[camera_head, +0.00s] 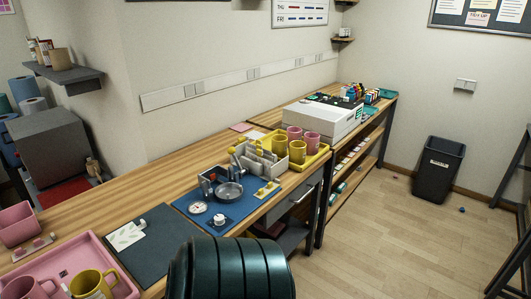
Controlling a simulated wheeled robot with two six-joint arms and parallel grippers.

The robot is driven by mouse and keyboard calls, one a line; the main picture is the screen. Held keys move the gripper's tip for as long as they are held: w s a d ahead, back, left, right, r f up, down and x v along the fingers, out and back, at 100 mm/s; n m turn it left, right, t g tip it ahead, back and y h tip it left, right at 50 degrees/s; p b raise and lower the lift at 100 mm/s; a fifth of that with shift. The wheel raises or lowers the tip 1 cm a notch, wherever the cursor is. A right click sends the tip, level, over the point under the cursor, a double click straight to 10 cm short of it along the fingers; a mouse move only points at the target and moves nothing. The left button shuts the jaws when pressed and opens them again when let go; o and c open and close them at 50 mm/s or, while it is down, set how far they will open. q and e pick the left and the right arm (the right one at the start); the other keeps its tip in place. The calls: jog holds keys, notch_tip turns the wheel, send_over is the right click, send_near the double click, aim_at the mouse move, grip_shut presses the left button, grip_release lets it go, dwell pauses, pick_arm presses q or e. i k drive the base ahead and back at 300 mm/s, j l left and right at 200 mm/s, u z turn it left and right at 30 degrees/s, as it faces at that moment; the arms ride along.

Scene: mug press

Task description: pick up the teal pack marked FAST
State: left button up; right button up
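I cannot make out a teal pack marked FAST in the head view. Small teal items (371,97) show at the far end of the long bench, too small to read or tell apart. A teal tray (387,94) lies at that same far end. Neither of my grippers is in view.
The wooden bench (150,190) runs from front left to back right. It bears a pink tray (100,255) with mugs, a blue mat (190,200), a yellow tray (318,158) with mugs and a white machine (335,118). A black bin (437,170) stands on open floor.

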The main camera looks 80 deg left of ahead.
aim_at(333, 197)
jog(key=i+j+u, duration=0.15)
jog(key=u, duration=0.35)
jog(key=i+j+u, duration=0.1)
jog(key=u, duration=0.35)
jog(key=i+u, duration=0.3)
jog(key=u, duration=0.2)
jog(key=i+u, duration=0.2)
jog(key=u, duration=0.25)
jog(key=i+l+u, duration=0.35)
jog(key=i+l, duration=0.5)
jog(key=i+l+z, duration=0.5)
jog(key=i, duration=0.5)
jog(key=i+z, duration=0.5)
jog(key=i, duration=0.55)
jog(key=i+u, duration=0.3)
jog(key=i, duration=0.15)
jog(key=i+l+u, duration=0.15)
jog(key=i+u, duration=0.2)
jog(key=i+l+u, duration=0.3)
jog(key=i, duration=0.2)
